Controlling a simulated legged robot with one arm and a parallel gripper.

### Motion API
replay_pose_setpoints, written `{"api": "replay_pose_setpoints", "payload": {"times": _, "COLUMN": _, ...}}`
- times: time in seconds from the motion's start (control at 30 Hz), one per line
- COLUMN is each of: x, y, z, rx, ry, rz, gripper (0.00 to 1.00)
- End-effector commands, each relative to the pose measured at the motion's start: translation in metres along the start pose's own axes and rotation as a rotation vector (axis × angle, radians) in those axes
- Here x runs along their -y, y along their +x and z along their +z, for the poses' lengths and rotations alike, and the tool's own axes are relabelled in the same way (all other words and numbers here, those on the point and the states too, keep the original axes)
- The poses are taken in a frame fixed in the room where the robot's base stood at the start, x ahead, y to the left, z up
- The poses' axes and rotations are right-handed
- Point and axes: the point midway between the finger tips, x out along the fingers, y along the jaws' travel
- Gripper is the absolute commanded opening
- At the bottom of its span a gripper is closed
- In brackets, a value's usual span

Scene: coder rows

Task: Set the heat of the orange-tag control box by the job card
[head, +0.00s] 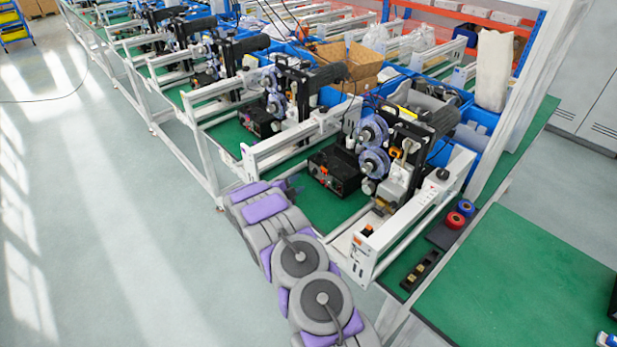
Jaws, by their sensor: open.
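A black control box (337,171) with an orange tag (324,171) on its front sits on the green bench top, under the coder machine nearest me. Its knob and markings are too small to read. My arm, purple and grey, reaches up from the bottom and bends at the left by the bench edge. My gripper (295,187) is small and dark at its end, to the left of the control box and apart from it. It is open, and I see nothing in it. I cannot make out a job card.
White frame rails (408,217) flank the machine. Another black box (258,121) sits under the machine further back. Red and blue tape rolls (456,219) lie at the right, near a bare green table (520,285). The floor (110,230) at left is clear.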

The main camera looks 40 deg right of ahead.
Motion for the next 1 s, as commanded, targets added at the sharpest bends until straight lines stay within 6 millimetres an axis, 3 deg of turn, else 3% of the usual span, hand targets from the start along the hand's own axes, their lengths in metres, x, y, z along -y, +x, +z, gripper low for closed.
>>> {"api": "replay_pose_setpoints", "payload": {"times": 0.13, "x": -0.003, "y": 0.032, "z": -0.001, "rx": -0.004, "ry": 0.003, "rz": 0.002, "gripper": 0.41}}
{"api": "replay_pose_setpoints", "payload": {"times": 0.4, "x": -0.003, "y": 0.072, "z": 0.0, "rx": -0.001, "ry": 0.001, "rz": 0.003, "gripper": 0.41}}
{"api": "replay_pose_setpoints", "payload": {"times": 0.63, "x": -0.001, "y": 0.087, "z": 0.0, "rx": -0.002, "ry": 0.0, "rz": 0.0, "gripper": 0.41}}
{"api": "replay_pose_setpoints", "payload": {"times": 0.97, "x": -0.001, "y": 0.089, "z": 0.0, "rx": -0.001, "ry": -0.001, "rz": 0.0, "gripper": 0.41}}
{"api": "replay_pose_setpoints", "payload": {"times": 1.0, "x": -0.001, "y": 0.089, "z": 0.0, "rx": -0.001, "ry": -0.001, "rz": 0.0, "gripper": 0.37}}
